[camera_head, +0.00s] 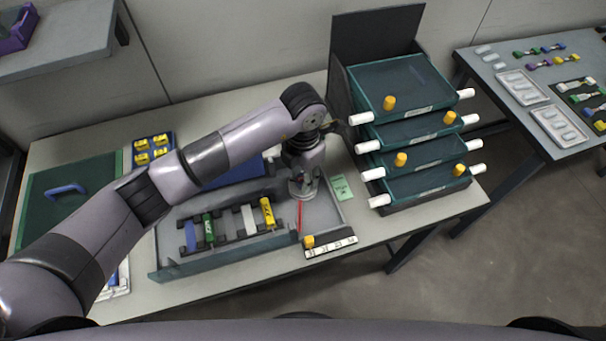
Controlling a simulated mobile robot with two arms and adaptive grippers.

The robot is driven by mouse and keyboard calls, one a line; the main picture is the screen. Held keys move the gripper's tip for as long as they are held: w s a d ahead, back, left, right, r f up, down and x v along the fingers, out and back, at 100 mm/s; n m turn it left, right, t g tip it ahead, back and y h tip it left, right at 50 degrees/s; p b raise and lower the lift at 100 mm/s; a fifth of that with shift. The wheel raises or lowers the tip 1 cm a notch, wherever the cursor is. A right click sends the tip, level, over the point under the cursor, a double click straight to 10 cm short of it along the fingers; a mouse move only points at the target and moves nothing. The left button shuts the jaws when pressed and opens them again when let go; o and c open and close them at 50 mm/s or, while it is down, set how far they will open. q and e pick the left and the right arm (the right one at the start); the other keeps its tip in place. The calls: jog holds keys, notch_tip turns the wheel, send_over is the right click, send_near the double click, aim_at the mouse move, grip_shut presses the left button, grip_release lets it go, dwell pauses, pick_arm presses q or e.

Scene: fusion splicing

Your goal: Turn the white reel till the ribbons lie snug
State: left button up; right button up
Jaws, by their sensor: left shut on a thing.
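My left gripper (302,190) points down into the right part of the open grey tray (165,262) on the table. It is shut on a small pale round part at the tray floor, which looks like the white reel; the fingers hide most of it. A thin red strip (299,214) runs from just below the gripper toward the tray's front wall. My right gripper is not in view.
A stack of teal drawers (400,82) with white handles stands right of the gripper. A green card (342,187) and a labelled strip with an orange knob (330,247) lie nearby. A green board (60,210) is at left; another table (540,70) is at right.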

pick_arm(q)
jog(key=shift+n, duration=0.6)
jog(key=o, duration=1.2)
jog(key=shift+c, duration=0.2)
notch_tip(320, 180, up, 12)
